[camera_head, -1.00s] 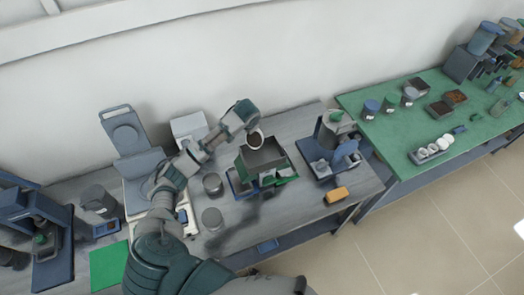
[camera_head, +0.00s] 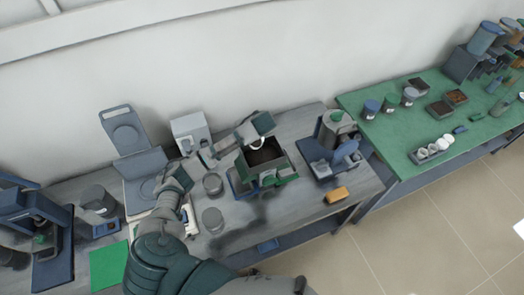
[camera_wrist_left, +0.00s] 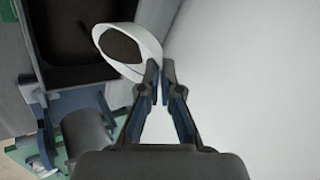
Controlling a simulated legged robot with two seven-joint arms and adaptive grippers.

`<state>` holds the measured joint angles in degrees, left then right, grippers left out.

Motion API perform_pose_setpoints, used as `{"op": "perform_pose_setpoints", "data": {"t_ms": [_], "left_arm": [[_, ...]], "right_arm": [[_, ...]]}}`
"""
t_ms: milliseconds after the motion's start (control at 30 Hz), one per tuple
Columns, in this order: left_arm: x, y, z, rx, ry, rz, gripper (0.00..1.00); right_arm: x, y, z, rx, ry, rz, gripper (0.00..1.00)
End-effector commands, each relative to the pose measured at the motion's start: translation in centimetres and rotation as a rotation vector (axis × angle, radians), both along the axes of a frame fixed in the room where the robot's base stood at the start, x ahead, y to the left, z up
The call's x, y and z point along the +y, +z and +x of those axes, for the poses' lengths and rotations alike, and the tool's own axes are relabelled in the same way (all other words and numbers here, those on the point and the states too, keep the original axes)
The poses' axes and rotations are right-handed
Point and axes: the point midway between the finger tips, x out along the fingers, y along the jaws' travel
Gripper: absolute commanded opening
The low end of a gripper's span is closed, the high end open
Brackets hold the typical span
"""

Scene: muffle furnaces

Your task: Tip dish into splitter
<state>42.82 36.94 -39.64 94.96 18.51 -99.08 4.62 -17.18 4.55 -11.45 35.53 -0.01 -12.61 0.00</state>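The splitter (camera_head: 267,170) stands on the grey bench, with an open grey hopper on top and green parts at its sides. Dark brown material shows inside the hopper. My left gripper (camera_head: 261,133) is over the hopper's back edge. In the left wrist view its fingertips (camera_wrist_left: 158,76) are shut on the rim of the white dish (camera_wrist_left: 152,46). The dish is tilted, its inside dark brown; I cannot tell how much is in it. The dark hopper (camera_wrist_left: 76,73) lies beside and below it. In the head view the dish is mostly hidden by the gripper. My right gripper is not in view.
A white box (camera_head: 190,130) is behind. A green table (camera_head: 400,135) with cups is at right.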

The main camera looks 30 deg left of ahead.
Motion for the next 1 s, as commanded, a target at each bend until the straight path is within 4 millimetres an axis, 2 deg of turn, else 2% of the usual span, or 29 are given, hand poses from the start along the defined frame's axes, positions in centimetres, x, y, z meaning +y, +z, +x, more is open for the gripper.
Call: {"op": "perform_pose_setpoints", "data": {"t_ms": [367,700,1000], "left_arm": [[-0.2,0.1,0.0,-0.006,-0.001,0.027,0.0],[-1.2,0.5,-0.2,-0.029,0.001,0.154,0.0],[-1.4,0.5,-0.2,-0.031,-0.001,0.167,0.0]], "right_arm": [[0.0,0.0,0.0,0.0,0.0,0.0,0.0],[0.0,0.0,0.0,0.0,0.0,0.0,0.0],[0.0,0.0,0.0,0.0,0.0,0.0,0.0]]}}
